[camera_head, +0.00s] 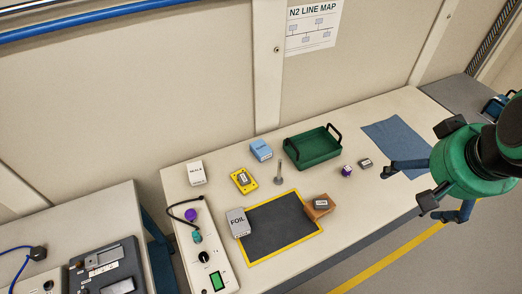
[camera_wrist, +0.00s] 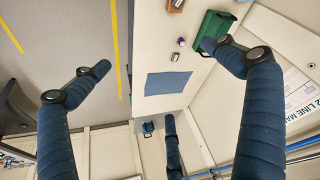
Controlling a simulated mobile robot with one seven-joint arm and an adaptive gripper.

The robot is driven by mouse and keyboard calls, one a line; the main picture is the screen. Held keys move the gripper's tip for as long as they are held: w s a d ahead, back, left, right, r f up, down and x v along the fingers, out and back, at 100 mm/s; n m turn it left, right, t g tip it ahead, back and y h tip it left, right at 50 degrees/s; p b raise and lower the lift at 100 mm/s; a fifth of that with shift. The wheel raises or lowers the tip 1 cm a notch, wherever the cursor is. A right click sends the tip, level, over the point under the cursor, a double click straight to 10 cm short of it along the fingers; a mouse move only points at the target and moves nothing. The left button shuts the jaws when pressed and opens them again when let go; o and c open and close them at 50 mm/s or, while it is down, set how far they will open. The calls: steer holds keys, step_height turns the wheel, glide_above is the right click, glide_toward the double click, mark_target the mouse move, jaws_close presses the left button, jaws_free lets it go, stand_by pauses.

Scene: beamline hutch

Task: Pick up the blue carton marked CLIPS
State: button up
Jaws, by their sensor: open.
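A light blue carton (camera_head: 260,150) stands towards the back of the pale table, left of the green tray; its label is too small to read for sure. It is the only blue carton that I see. My gripper (camera_head: 404,192) is at the right in the head view, above the table's front right part, far from the carton. Its dark blue fingers are spread wide with nothing between them. They also show in the wrist view (camera_wrist: 158,62), where I cannot make out the carton.
The green tray (camera_head: 313,160) with black handles lies between carton and gripper. A yellow holder (camera_head: 243,181), a thin upright post (camera_head: 279,174), a FOIL box (camera_head: 238,222) and a white box (camera_head: 196,173) stand nearby. The blue mat (camera_head: 396,143) is bare.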

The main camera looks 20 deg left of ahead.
steer(key=w+a+r+n+g+p, duration=0.1)
steer(key=w+a, duration=0.3)
steer(key=w, duration=0.3)
steer(key=w+a+n+p, duration=0.1)
steer(key=w+a, duration=0.3)
steer(key=w, duration=0.4)
steer(key=n+g+p, duration=0.4)
steer(key=n+p, duration=0.1)
steer(key=n, duration=0.2)
glide_above(264, 146)
step_height(264, 146, down, 37)
steer(key=shift+w+a+f, duration=0.1)
steer(key=shift+w+f, duration=0.05)
steer(key=shift+w, duration=0.05)
steer(key=shift+f, duration=0.1)
steer(key=shift+f, duration=4.2)
